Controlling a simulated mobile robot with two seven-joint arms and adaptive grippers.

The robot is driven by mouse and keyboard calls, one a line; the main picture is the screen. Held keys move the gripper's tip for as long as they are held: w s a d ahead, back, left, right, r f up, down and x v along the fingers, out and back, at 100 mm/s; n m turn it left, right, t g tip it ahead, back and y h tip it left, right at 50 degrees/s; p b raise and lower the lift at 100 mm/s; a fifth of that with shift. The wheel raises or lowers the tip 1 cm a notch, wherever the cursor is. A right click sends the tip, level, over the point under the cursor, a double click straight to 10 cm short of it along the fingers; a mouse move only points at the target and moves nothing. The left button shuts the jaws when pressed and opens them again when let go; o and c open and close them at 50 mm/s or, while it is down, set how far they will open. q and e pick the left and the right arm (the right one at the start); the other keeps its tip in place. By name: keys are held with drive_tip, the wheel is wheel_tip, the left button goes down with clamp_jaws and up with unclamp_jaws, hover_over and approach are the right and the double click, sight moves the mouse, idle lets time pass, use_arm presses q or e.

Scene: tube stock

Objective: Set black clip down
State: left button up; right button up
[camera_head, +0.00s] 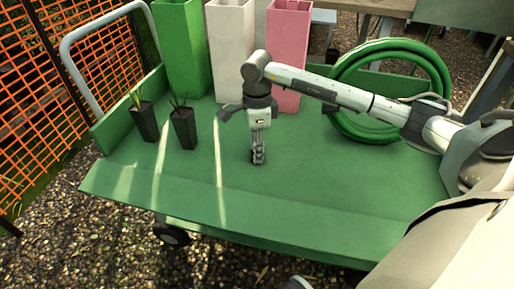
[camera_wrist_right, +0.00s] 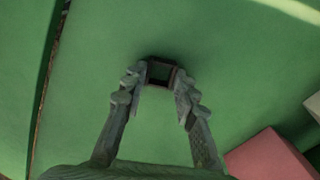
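My right gripper (camera_head: 258,156) points straight down over the middle of the green cart bed. In the right wrist view its two fingers (camera_wrist_right: 160,84) close in on both sides of a small dark square piece, the black clip (camera_wrist_right: 160,71). The clip sits between the fingertips and seems to touch both. In the head view the clip is too small to tell apart from the fingertips. It is at or just above the bed; I cannot tell if it touches. My left gripper is not in view.
Green (camera_head: 184,50), white (camera_head: 231,50) and pink (camera_head: 288,50) square tubes stand behind the gripper. Two dark plant pots (camera_head: 184,130) stand to the left. A green hose coil (camera_head: 345,110) lies at the right. The front of the green bed (camera_head: 300,205) is clear.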

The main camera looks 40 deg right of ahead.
drive_tip(key=o, duration=0.5)
drive_tip(key=shift+c, duration=0.2)
drive_tip(key=shift+r, duration=0.15)
wheel_tip(320, 180, up, 12)
